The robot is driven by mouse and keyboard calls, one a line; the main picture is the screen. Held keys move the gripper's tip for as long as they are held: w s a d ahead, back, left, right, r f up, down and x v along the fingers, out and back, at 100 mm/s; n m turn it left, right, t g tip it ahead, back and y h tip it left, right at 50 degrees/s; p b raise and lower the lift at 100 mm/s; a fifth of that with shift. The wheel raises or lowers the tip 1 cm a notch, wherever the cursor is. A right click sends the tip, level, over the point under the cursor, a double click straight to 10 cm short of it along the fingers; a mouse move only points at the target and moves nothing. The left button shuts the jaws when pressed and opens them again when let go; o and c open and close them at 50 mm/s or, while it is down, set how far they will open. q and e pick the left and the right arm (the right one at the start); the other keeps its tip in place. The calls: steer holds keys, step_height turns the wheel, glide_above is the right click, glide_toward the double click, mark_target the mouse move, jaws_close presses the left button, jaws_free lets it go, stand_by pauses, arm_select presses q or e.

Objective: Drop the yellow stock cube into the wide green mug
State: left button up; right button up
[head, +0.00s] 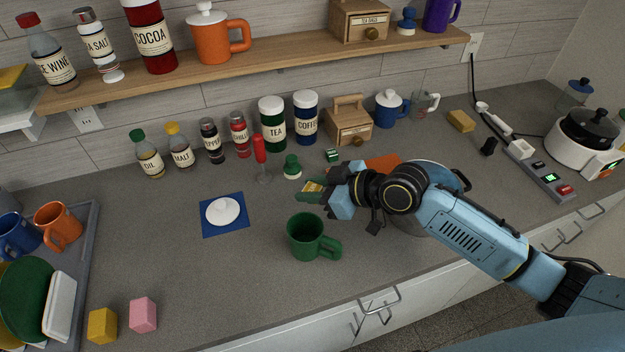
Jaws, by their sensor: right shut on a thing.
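The wide green mug (303,238) stands upright on the counter, its handle pointing right. My right gripper (313,191) reaches in from the right and is shut on a small yellow stock cube (314,186), which is partly hidden by the fingers. In the picture the gripper is just above the mug's far rim; its exact height over the counter is hard to tell. The inside of the mug is mostly in shadow. My left gripper is not in view.
A blue mat with a white lid (223,211) lies left of the mug. A yellow block (102,325) and a pink block (143,314) sit at front left beside the dish tray (88,240). A green-capped shaker (292,168) and jars stand behind.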

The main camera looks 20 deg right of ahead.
step_height(320, 180, down, 6)
steer(key=b, duration=0.5)
steer(key=shift+b, duration=0.3)
steer(key=o, duration=1)
steer(key=shift+r, duration=0.1)
steer(key=b+v, duration=0.1)
steer(key=v, duration=1.2)
steer(key=shift+s, duration=0.15)
